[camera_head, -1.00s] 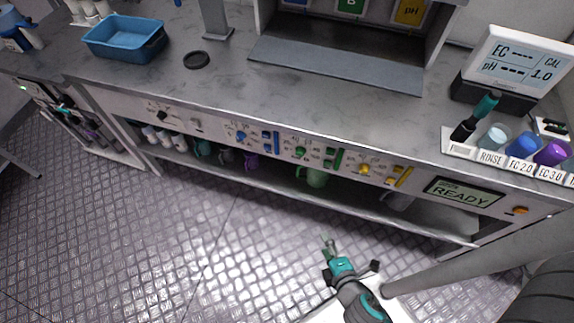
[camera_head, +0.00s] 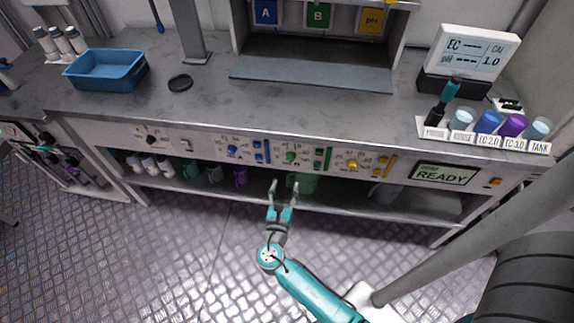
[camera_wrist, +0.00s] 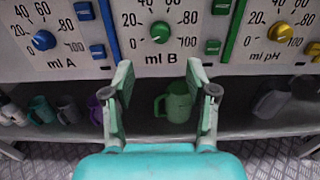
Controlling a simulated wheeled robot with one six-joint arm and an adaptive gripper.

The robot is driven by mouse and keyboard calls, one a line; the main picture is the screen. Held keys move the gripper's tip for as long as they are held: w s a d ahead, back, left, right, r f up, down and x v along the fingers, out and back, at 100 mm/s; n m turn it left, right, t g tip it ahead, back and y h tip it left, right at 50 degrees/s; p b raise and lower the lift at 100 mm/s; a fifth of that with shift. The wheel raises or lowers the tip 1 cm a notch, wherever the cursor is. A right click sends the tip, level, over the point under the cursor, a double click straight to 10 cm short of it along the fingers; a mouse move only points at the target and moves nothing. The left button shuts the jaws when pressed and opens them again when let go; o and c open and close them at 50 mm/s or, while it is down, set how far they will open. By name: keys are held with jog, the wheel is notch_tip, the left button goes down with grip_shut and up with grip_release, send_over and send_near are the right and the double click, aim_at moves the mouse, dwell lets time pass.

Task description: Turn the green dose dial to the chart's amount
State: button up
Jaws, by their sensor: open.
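The green dose dial (camera_wrist: 160,32) sits on the front panel in the wrist view, above the label "ml B", with a scale that shows 20, 40, 80 and 100. It also shows in the head view (camera_head: 291,157). My gripper (camera_wrist: 161,80) is open and empty, its two fingers below and to either side of the green dial, apart from it. In the head view my gripper (camera_head: 283,184) is in front of the panel, low and slightly left of the dial. I cannot make out a dose chart; the sign B (camera_head: 319,16) hangs at the back.
A blue dial (camera_wrist: 43,40) and a yellow dial (camera_wrist: 281,32) flank the green one. Green buttons and a green bar (camera_wrist: 234,30) are at its right. A green mug (camera_wrist: 176,102) stands on the shelf below. A display (camera_head: 443,174) reads READY.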

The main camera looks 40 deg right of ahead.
aim_at(290, 160)
jog(key=x, duration=1)
grip_shut()
